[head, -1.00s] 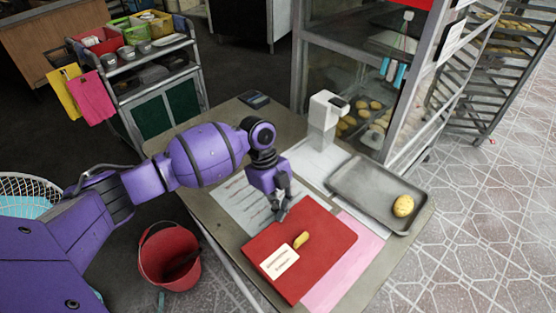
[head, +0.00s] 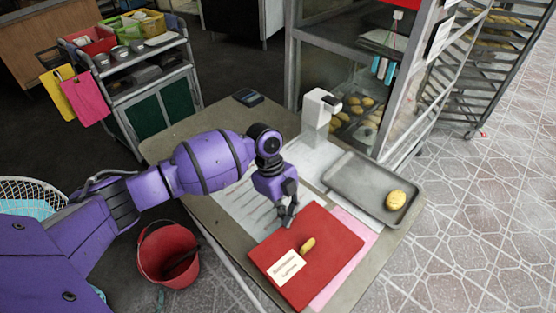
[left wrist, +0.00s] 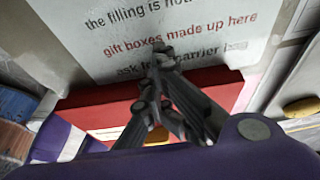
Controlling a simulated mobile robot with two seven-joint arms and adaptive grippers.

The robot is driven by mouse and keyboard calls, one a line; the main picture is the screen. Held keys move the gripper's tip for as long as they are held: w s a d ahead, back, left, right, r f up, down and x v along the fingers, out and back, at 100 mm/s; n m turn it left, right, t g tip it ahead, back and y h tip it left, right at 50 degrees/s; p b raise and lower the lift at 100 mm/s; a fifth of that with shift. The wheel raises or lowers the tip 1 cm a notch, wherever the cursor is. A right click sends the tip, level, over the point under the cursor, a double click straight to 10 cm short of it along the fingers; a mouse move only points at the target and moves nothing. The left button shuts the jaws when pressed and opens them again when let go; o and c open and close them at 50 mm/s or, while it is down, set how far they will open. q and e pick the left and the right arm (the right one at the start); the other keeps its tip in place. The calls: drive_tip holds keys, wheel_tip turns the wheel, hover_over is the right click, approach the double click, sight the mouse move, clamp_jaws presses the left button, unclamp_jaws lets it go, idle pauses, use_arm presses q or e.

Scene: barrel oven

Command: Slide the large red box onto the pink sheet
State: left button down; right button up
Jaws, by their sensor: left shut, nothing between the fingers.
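The large red box (head: 332,240) lies flat at the table's near corner, with a white label (head: 287,267) and a small yellow piece (head: 308,244) on top. The pink sheet (head: 340,277) shows as a strip along the box's right sides; the box covers part of it. My left gripper (head: 288,217) is shut and empty at the box's far-left edge, at the printed white sheet side. In the left wrist view its fingertips (left wrist: 158,62) overlap the red box's edge (left wrist: 98,97); I cannot tell whether they touch it. My right gripper is not in view.
A printed white sheet (head: 248,203) lies left of the box. A metal tray (head: 352,182) with a round bun (head: 396,200) lies close to the pink sheet on the right. A white dispenser (head: 318,112) stands behind. A red bucket (head: 168,255) is on the floor at left.

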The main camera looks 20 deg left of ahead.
use_arm(q)
drive_tip(key=shift+s+d, duration=0.1)
drive_tip(key=shift+s+d+p, duration=0.3)
drive_tip(key=shift+s+d, duration=0.1)
drive_tip(key=shift+d, duration=0.3)
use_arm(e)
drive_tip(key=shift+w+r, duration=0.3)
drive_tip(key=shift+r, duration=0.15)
use_arm(q)
drive_tip(key=shift+a+f, duration=0.1)
drive_tip(key=shift+w+a, duration=0.3)
drive_tip(key=shift+a, duration=0.2)
wheel_tip(320, 180, up, 8)
drive_tip(key=p, duration=0.3)
drive_tip(key=shift+p, duration=0.4)
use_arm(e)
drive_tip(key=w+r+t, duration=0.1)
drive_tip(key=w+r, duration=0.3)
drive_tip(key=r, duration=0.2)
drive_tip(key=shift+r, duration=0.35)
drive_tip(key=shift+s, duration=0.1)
